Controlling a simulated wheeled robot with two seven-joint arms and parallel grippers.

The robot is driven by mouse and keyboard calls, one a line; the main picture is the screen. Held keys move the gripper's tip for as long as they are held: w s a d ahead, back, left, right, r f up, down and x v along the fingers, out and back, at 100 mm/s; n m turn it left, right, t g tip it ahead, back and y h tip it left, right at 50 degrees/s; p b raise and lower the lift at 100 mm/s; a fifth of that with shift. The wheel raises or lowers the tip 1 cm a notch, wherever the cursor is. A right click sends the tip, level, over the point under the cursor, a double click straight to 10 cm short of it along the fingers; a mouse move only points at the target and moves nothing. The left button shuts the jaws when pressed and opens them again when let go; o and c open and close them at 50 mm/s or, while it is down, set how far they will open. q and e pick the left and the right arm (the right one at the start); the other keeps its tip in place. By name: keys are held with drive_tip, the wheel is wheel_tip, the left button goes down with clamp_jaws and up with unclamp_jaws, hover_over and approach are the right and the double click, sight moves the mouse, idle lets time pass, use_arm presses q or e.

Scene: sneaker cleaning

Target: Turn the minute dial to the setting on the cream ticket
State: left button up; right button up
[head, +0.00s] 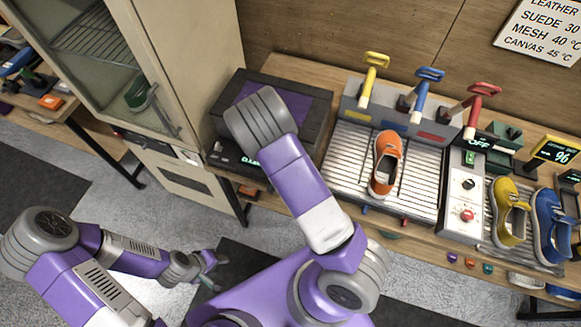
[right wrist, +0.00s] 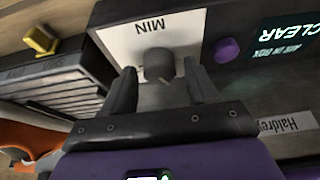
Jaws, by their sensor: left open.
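The minute dial (right wrist: 158,66) is a dark grey round knob on a white plate marked MIN, upside down in the right wrist view. My right gripper (right wrist: 160,84) is open, with one finger on each side of the dial and gaps showing between fingers and knob. In the head view my own right arm hides this gripper and the dial. My left gripper (head: 210,265) is open and empty, low over the floor at the left. I cannot make out a cream ticket; a pale label (right wrist: 290,123) reading "Haldrey" lies near the right finger.
A purple button (right wrist: 226,50) and a lit display (right wrist: 286,38) reading CLEAR sit beside the dial. The dark box with a purple top (head: 307,108) is under my right arm. An orange sneaker (head: 385,165) stands on the slatted rack (head: 345,160).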

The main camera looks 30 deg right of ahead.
drive_tip(key=p+v, duration=0.1)
drive_tip(key=v, duration=0.6)
drive_tip(key=shift+r+p, duration=0.3)
drive_tip(key=shift+p, duration=0.1)
drive_tip(key=shift+s+a, duration=0.1)
drive_tip(key=s+a+f+n+g+y, duration=0.3)
drive_tip(key=s+a+f+n, duration=0.1)
drive_tip(key=s+f, duration=0.6)
drive_tip(key=s+a+n+y, duration=0.3)
drive_tip(key=s+a+y, duration=0.1)
drive_tip(key=a, duration=0.5)
wheel_tip(320, 180, down, 14)
drive_tip(key=b, duration=1.3)
drive_tip(key=shift+a+t+y, duration=0.3)
drive_tip(key=shift+t, duration=0.1)
drive_tip(key=shift+f, duration=0.1)
